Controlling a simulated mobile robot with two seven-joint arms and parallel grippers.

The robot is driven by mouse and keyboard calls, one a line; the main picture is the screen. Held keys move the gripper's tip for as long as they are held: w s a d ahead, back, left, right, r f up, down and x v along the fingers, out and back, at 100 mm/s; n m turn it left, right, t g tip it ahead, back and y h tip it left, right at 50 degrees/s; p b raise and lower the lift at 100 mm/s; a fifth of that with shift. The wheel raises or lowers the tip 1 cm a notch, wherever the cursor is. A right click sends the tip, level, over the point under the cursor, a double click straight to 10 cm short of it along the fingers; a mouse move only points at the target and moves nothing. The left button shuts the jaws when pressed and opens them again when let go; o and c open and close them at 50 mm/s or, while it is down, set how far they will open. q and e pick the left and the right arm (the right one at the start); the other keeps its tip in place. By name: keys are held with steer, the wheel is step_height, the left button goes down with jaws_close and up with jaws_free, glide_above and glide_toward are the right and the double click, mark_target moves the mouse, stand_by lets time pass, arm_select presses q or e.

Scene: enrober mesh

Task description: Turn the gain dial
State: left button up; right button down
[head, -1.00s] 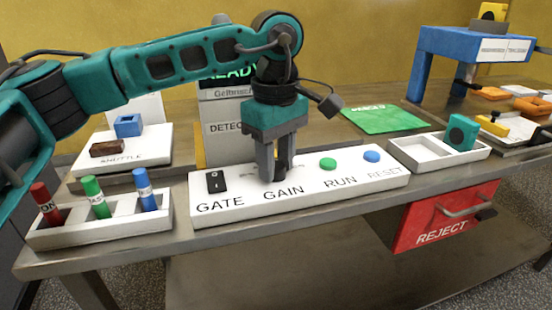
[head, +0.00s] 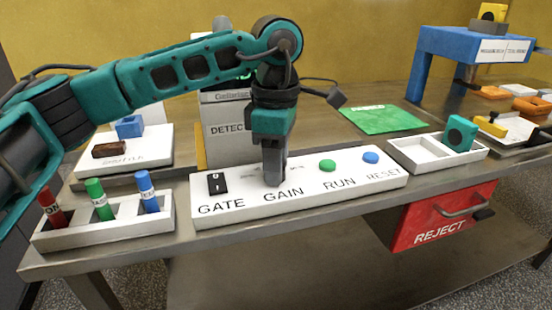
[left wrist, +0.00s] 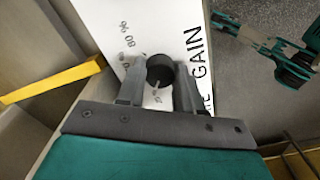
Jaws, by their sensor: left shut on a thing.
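The gain dial (left wrist: 160,70) is a black round knob on the white control panel (head: 310,194), above the printed word GAIN. My left gripper (head: 273,182) points down over that spot and hides the dial in the head view. In the left wrist view the fingers of my left gripper (left wrist: 158,80) stand on both sides of the dial, shut on it. A light pointer mark shows on the dial, and printed percent marks lie beside it.
The panel also carries a black GATE switch (head: 217,183), a green RUN button (head: 327,165) and a blue RESET button (head: 370,157). A rack of coloured tubes (head: 104,235) stands left, a white tray (head: 412,152) right. The detector (head: 228,130) stands behind.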

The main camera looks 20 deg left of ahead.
arm_select(q)
steer(key=shift+n, duration=0.6)
steer(key=o, duration=1)
steer(key=shift+o, duration=0.2)
steer(key=shift+r, duration=0.1)
step_height(320, 180, up, 13)
steer(key=p, duration=0.2)
steer(key=shift+p, duration=0.3)
